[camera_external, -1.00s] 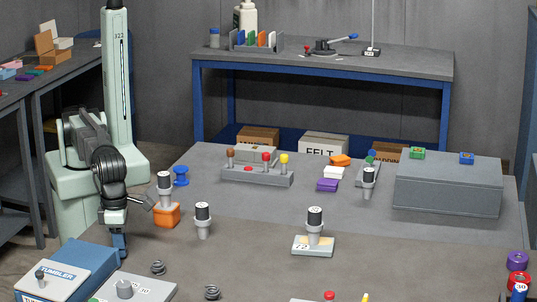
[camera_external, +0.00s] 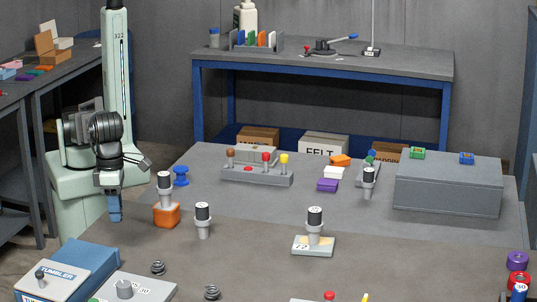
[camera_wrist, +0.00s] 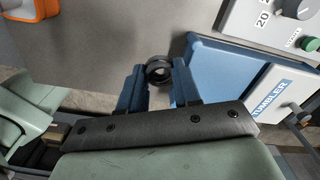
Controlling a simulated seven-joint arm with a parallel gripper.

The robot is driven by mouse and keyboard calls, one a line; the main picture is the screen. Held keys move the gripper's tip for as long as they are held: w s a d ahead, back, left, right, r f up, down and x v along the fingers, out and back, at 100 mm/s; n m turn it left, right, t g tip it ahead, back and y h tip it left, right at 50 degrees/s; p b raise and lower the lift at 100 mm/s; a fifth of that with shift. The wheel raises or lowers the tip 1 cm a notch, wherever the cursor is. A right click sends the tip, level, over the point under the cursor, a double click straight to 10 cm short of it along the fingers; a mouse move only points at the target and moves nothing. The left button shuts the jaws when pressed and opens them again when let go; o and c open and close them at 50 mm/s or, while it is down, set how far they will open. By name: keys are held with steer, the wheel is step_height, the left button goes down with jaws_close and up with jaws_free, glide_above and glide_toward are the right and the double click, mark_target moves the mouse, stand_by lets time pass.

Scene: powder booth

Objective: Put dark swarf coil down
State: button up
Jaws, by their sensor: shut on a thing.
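My gripper (camera_external: 115,212) has blue fingers and is raised above the left side of the table. In the wrist view, my gripper (camera_wrist: 158,88) is shut on a dark swarf coil (camera_wrist: 158,70), a small black ring between the fingertips. The held coil cannot be made out in the external view. Two other dark coils lie on the table near the front: one coil (camera_external: 158,267) beside the grey control panel and another coil (camera_external: 212,292) nearer the front edge of the picture.
The blue tumbler box (camera_external: 92,258) and grey control panel (camera_external: 148,288) stand at the front left. An orange block (camera_external: 166,215) with a black-capped post is right of my gripper. A similar post (camera_external: 203,222) stands farther right. Open tabletop lies between it and the coils.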

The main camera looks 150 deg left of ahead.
steer(key=w+a+n, duration=0.2)
steer(key=w+a, duration=0.3)
steer(key=a, duration=0.7)
steer(key=n, duration=0.6)
glide_above(333, 229)
step_height(333, 229, down, 6)
steer(key=shift+s+a+f, duration=0.1)
steer(key=shift+f, duration=4.3)
steer(key=shift+f, duration=0.1)
steer(key=o, duration=1)
